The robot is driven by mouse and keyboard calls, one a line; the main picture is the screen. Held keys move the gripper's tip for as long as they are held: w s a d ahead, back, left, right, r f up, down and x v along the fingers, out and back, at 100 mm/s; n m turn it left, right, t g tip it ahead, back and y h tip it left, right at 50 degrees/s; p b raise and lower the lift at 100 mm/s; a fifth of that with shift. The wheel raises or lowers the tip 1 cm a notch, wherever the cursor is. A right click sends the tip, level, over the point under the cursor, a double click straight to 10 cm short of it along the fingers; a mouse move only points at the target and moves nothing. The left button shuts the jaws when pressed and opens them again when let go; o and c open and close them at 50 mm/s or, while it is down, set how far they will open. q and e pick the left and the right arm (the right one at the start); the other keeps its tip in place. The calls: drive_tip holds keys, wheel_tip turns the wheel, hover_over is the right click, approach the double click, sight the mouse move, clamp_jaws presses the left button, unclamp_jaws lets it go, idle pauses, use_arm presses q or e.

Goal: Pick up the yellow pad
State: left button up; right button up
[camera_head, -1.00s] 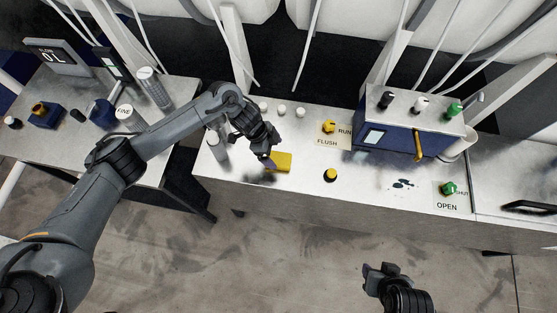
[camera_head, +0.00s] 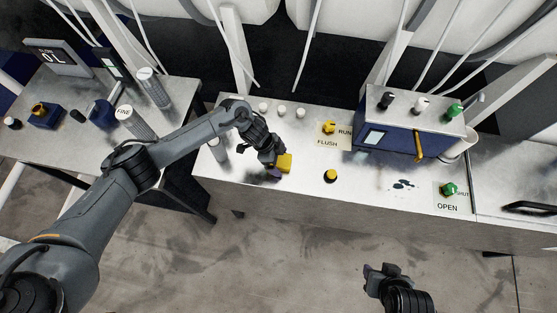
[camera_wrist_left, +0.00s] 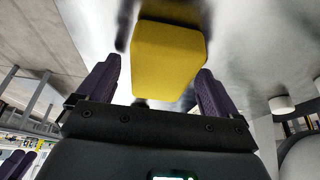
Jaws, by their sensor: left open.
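The yellow pad (camera_head: 286,162) is at the front left part of the middle bench. In the left wrist view the yellow pad (camera_wrist_left: 168,58) is a thick block just beyond and between two purple fingers. My left gripper (camera_head: 277,166) is at the pad's left side, low over the bench. In the left wrist view the left gripper (camera_wrist_left: 158,85) is open, with a finger on each side of the pad's near end. I cannot tell whether a finger touches it. My right gripper (camera_head: 382,269) hangs over the floor in front of the bench, apart from the pad; its jaws are unclear.
A yellow round button (camera_head: 331,175) is to the right of the pad. Several white knobs (camera_head: 283,112) stand behind it. A grey cylinder (camera_head: 218,150) is to the left. A blue box (camera_head: 385,133) with a lever stands farther right.

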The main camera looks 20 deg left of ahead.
sight(287, 163)
use_arm(q)
drive_tip(key=shift+f, duration=0.1)
drive_tip(key=shift+c, duration=0.2)
drive_tip(key=c, duration=1.1)
drive_tip(key=shift+r, duration=0.65)
drive_tip(key=r, duration=0.2)
drive_tip(key=d+r, duration=0.1)
drive_tip(key=shift+s+d+r, duration=0.1)
drive_tip(key=shift+s+r, duration=0.15)
drive_tip(key=shift+r, duration=0.15)
drive_tip(key=s+d+r, duration=0.1)
drive_tip(key=d+r, duration=0.1)
drive_tip(key=d, duration=0.1)
drive_tip(key=s+d+r, duration=0.1)
drive_tip(key=d+r, duration=0.1)
drive_tip(key=d, duration=0.1)
drive_tip(key=s+d+r, duration=0.1)
drive_tip(key=d+r, duration=0.1)
drive_tip(key=d, duration=0.1)
drive_tip(key=shift+s+d+p, duration=0.35)
drive_tip(key=shift+s+p, duration=0.05)
